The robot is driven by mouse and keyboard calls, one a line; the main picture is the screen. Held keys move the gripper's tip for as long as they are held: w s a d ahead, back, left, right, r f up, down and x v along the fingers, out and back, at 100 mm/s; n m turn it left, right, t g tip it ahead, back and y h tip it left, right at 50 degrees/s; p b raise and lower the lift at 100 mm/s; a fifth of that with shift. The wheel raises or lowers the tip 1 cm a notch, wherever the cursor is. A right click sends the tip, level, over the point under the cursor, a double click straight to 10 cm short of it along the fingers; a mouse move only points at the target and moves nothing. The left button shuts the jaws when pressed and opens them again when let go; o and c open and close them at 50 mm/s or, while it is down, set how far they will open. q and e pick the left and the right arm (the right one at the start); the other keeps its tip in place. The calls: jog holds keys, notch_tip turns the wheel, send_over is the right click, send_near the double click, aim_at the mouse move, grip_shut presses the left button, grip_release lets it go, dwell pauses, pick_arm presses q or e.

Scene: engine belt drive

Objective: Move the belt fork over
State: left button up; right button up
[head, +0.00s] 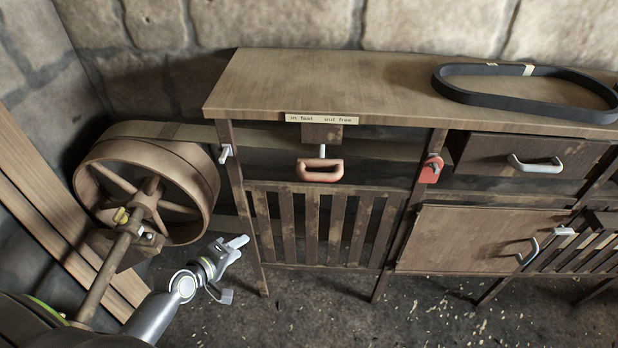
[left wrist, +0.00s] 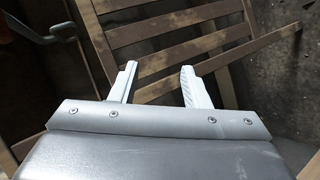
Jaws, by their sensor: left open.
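The belt fork's likely handle is a reddish-brown loop (head: 320,170) under the cabinet's front edge, below a label (head: 321,119) that reads "in fast out free". A flat belt (head: 385,149) runs from the large spoked wheel (head: 146,190) at the left into the cabinet, behind that handle. My left gripper (head: 238,265) is in front of the cabinet's left leg, low and left of the handle, apart from it. In the left wrist view its two white fingers (left wrist: 158,82) are spread with nothing between them. The right gripper is not in view.
The wooden cabinet (head: 330,80) carries a loose dark belt (head: 440,85) on top. Its front has a slatted panel (head: 284,230), a drawer (head: 485,155), a door (head: 470,240) and a red part (head: 430,170) on a post. Planks (head: 50,222) lean at the left.

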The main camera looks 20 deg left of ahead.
pick_arm(q)
jog(key=w+d+r+t+h, duration=0.2)
jog(key=d+r+h, duration=0.15)
jog(key=r, duration=0.85)
jog(key=n+h, duration=0.1)
jog(key=h, duration=0.1)
send_near(315, 179)
jog(key=p+x, duration=0.2)
jog(key=x, duration=0.8)
jog(key=shift+w+d+f, duration=0.15)
jog(key=shift+w+d, duration=0.15)
jog(key=shift+w, duration=0.35)
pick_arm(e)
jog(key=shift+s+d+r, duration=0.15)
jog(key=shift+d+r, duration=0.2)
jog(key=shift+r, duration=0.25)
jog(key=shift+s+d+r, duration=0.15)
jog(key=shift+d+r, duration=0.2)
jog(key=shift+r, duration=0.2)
pick_arm(q)
grip_shut()
